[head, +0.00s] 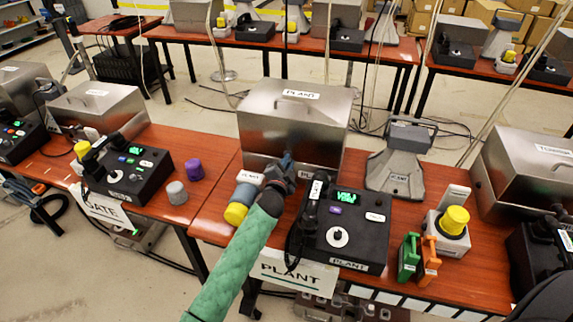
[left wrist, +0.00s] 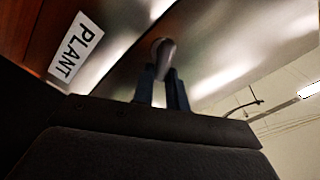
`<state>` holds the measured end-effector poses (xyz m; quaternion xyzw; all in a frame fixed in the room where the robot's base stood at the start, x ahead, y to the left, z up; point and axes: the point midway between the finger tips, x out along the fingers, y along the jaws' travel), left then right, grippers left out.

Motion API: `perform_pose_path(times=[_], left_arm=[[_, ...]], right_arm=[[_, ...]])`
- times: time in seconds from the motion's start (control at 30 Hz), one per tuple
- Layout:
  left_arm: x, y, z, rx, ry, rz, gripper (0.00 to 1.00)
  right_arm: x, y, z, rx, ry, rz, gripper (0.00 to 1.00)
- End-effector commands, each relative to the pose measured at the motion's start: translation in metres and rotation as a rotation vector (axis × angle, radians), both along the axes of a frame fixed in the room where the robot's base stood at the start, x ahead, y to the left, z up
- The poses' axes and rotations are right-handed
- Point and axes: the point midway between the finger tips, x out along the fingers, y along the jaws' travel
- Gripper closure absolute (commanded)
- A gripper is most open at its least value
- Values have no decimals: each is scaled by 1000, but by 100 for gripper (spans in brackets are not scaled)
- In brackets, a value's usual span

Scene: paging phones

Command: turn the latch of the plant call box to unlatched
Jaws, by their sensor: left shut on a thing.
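The plant call box (head: 290,128) is a silver metal box with a handled lid and PLANT labels, at the back of the middle table. Its brushed front also fills much of the left wrist view (left wrist: 125,65). My left gripper (head: 284,168) is at the box's lower front. In the left wrist view, its two dark fingers (left wrist: 162,80) are shut on the rounded grey latch (left wrist: 164,50), which sticks out from the front face. In the head view the gripper hides the latch. I cannot tell the latch's exact angle. My right gripper is not in view.
A black phone console (head: 345,235) with handset stands right of my left arm. A grey-and-yellow cylinder (head: 241,203) lies close on the arm's left.

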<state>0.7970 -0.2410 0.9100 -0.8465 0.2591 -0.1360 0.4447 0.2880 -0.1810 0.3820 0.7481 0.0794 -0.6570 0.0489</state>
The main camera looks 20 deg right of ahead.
Motion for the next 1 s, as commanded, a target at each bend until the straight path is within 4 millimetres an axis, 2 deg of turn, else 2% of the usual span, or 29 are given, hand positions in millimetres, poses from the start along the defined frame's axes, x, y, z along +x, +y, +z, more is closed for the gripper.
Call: perform_pose_path(times=[0.5, 1.0], left_arm=[[-2, -3, -9, 366, -246, -2, 100], [-3, -3, -12, 508, -341, -1, 100]], right_arm=[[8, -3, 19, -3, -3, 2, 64], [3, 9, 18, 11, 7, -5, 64]])
